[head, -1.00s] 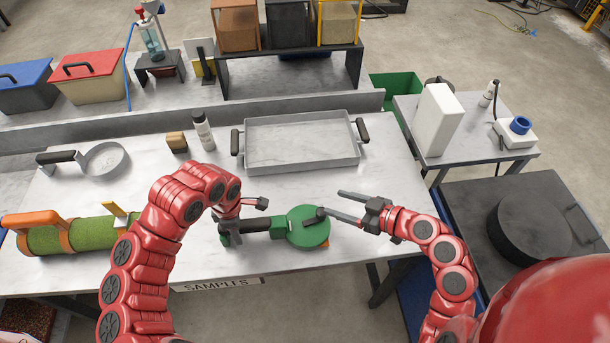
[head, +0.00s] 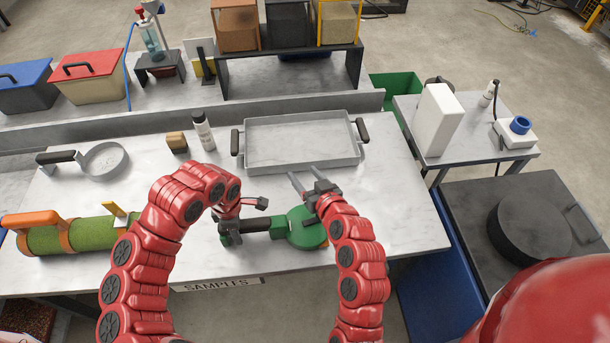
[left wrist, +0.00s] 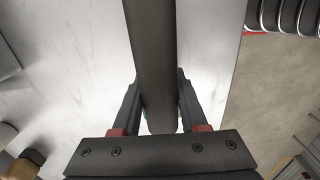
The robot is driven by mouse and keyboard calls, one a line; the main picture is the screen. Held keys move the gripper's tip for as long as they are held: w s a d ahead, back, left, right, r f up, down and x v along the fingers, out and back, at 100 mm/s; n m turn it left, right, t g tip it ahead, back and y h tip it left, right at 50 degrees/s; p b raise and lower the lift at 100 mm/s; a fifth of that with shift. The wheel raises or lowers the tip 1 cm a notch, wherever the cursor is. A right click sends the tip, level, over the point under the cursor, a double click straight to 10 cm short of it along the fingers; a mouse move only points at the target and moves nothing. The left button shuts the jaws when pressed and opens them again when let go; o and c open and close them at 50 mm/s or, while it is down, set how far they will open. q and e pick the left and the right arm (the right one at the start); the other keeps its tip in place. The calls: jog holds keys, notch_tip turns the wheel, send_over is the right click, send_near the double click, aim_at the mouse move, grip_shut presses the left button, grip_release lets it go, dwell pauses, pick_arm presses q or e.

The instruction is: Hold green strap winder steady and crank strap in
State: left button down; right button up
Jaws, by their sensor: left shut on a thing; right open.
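The green strap winder (head: 300,236) lies on the near part of the grey worktop, with a round green disc on the right and a dark handle on the left. My left gripper (head: 231,230) is shut on the dark handle. In the left wrist view the handle (left wrist: 153,60) runs between the two fingers (left wrist: 158,115). My right gripper (head: 304,174) is open and empty over the disc's far side, its fingers pointing to the tray. My right wrist hides the crank knob and part of the disc.
A grey tray (head: 299,165) with dark handles stands just beyond the winder. A white bottle (head: 203,131), a brown block (head: 177,143) and a round pan (head: 103,160) are at the back left. A turf roll (head: 75,236) lies left. The worktop right of the winder is clear.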

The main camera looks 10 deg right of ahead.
dwell(0.4)
pick_arm(q)
jog(key=shift+c, duration=1.8)
grip_release()
